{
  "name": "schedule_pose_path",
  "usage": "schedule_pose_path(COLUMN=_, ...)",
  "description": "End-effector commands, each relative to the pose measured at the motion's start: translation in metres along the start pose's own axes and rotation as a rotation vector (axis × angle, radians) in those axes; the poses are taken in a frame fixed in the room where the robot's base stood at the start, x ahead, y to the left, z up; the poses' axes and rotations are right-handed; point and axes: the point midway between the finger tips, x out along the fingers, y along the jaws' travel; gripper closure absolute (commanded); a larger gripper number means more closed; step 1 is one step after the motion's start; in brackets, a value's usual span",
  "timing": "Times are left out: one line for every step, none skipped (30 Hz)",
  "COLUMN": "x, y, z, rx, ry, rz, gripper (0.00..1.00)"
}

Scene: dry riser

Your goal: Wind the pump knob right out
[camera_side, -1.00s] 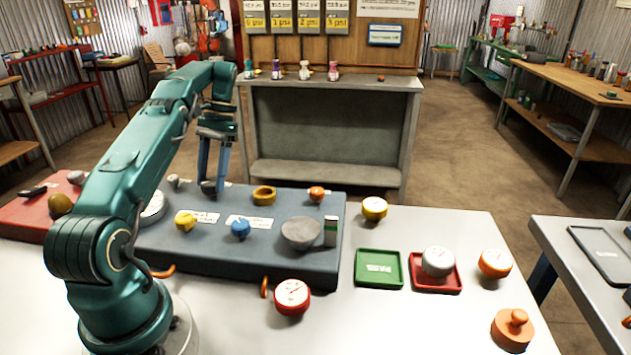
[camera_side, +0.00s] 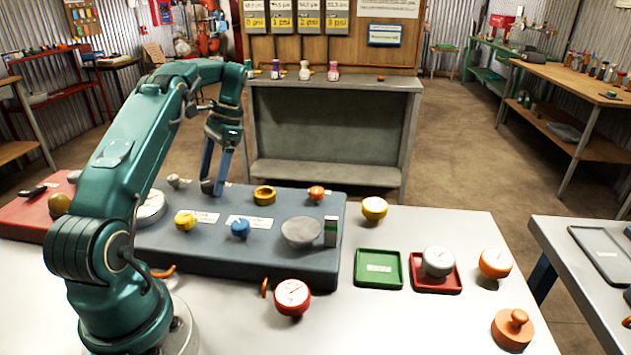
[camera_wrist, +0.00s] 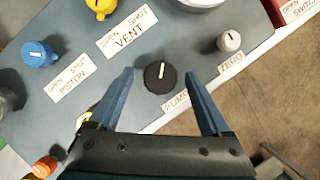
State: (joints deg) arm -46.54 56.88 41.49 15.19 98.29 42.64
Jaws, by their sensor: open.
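The pump knob (camera_wrist: 159,76) is round and black with a white pointer line, beside a label reading PUMP (camera_wrist: 177,101), on the blue-grey panel (camera_wrist: 215,75). In the wrist view my gripper (camera_wrist: 159,73) is open, with one blue finger on each side of the knob. Gaps show between knob and fingers, and nothing is held. In the side view my gripper (camera_side: 212,189) slants down to the back of the panel (camera_side: 180,242). The knob cannot be made out there.
Near the pump knob are a grey ZERO knob (camera_wrist: 229,41), a yellow VENT knob (camera_wrist: 101,6) and a blue PISTON knob (camera_wrist: 38,53). A mustard ring (camera_side: 264,196) sits right of my gripper. Green (camera_side: 379,270) and red (camera_side: 418,283) trays lie on the bench, with several gauges around.

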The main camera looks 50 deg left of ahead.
Motion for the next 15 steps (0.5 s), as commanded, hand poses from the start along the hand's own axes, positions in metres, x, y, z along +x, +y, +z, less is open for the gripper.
schedule_pose_path(x=-0.0007, y=0.0012, z=0.0004, rx=0.046, ry=-0.001, rz=-0.019, gripper=0.18)
schedule_pose_path(x=-0.0007, y=0.0015, z=0.0005, rx=0.073, ry=-0.001, rz=-0.029, gripper=0.18)
schedule_pose_path(x=-0.0006, y=0.0017, z=0.0005, rx=0.11, ry=0.0, rz=-0.045, gripper=0.18)
schedule_pose_path(x=-0.0006, y=0.0018, z=0.0006, rx=0.138, ry=-0.001, rz=-0.057, gripper=0.18)
schedule_pose_path(x=-0.0008, y=0.002, z=0.0006, rx=0.167, ry=-0.001, rz=-0.069, gripper=0.18)
schedule_pose_path(x=-0.0006, y=0.0024, z=0.0005, rx=0.206, ry=0.0, rz=-0.085, gripper=0.18)
schedule_pose_path(x=-0.0008, y=0.0026, z=0.0006, rx=0.234, ry=0.0, rz=-0.097, gripper=0.18)
schedule_pose_path(x=-0.0004, y=0.0029, z=0.0008, rx=0.263, ry=-0.001, rz=-0.108, gripper=0.18)
schedule_pose_path(x=-0.0006, y=0.0028, z=0.001, rx=0.303, ry=-0.001, rz=-0.126, gripper=0.18)
schedule_pose_path(x=-0.0003, y=0.0032, z=0.001, rx=0.333, ry=-0.001, rz=-0.138, gripper=0.18)
schedule_pose_path(x=-0.0004, y=0.0036, z=0.0011, rx=0.362, ry=-0.001, rz=-0.149, gripper=0.18)
schedule_pose_path(x=-0.0003, y=0.0039, z=0.0011, rx=0.403, ry=-0.001, rz=-0.166, gripper=0.18)
schedule_pose_path(x=-0.0004, y=0.0039, z=0.0012, rx=0.434, ry=0.0, rz=-0.18, gripper=0.18)
schedule_pose_path(x=-0.0003, y=0.004, z=0.0014, rx=0.465, ry=-0.001, rz=-0.193, gripper=0.18)
schedule_pose_path(x=-0.0002, y=0.0043, z=0.0016, rx=0.506, ry=0.0, rz=-0.209, gripper=0.18)
